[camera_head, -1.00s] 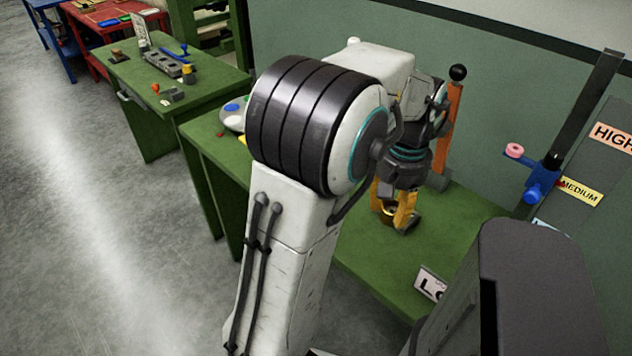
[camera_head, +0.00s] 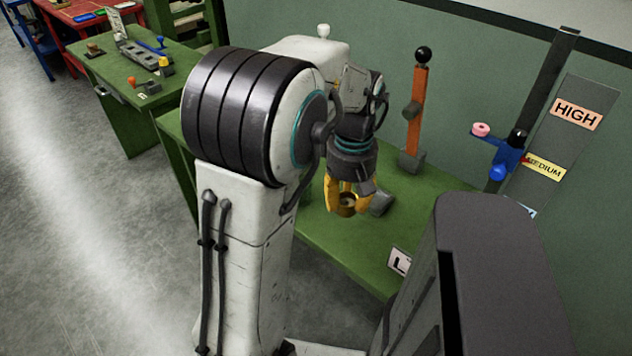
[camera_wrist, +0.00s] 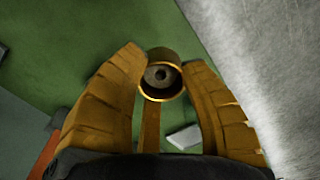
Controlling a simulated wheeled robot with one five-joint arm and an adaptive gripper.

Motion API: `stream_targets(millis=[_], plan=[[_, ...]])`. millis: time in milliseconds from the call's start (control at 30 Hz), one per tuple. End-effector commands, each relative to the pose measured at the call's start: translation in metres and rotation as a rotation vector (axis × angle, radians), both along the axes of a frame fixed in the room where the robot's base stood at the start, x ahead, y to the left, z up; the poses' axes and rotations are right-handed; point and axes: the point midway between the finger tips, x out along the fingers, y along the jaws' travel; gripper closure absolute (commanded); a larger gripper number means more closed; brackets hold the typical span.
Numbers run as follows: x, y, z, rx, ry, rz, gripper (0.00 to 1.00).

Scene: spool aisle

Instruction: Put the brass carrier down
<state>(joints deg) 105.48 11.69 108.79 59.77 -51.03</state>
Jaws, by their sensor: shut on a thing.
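The brass carrier (camera_head: 347,204) is a short ring-shaped cup held between the yellow fingers of my gripper (camera_head: 350,199). In the wrist view the carrier (camera_wrist: 160,75) shows its open round end, with a grey piece with a dark hole inside it. My gripper (camera_wrist: 163,82) is shut on it, one finger on each side. The green table (camera_head: 330,237) lies below; whether the carrier touches it I cannot tell. The carrier is close to the table's front edge in the wrist view.
An orange post with a black ball (camera_head: 415,105) stands behind the gripper. A blue bracket with a pink ring (camera_head: 497,150) is on a dark upright at right, beside HIGH (camera_head: 577,114) and MEDIUM (camera_head: 543,168) labels. A grey wedge-like block (camera_head: 381,203) sits near the carrier.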

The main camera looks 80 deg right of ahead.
Motion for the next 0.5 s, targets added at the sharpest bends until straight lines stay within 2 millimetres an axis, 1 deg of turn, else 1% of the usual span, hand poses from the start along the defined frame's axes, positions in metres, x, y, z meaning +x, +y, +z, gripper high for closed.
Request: stream_targets(millis=[133, 300, 500], plan=[[0.02, -0.02, -0.017, 0.003, 0.0, 0.009, 0.95], [0.044, -0.042, -0.033, 0.005, 0.0, 0.008, 0.95], [0.063, -0.063, -0.05, 0.002, 0.0, 0.004, 0.95]])
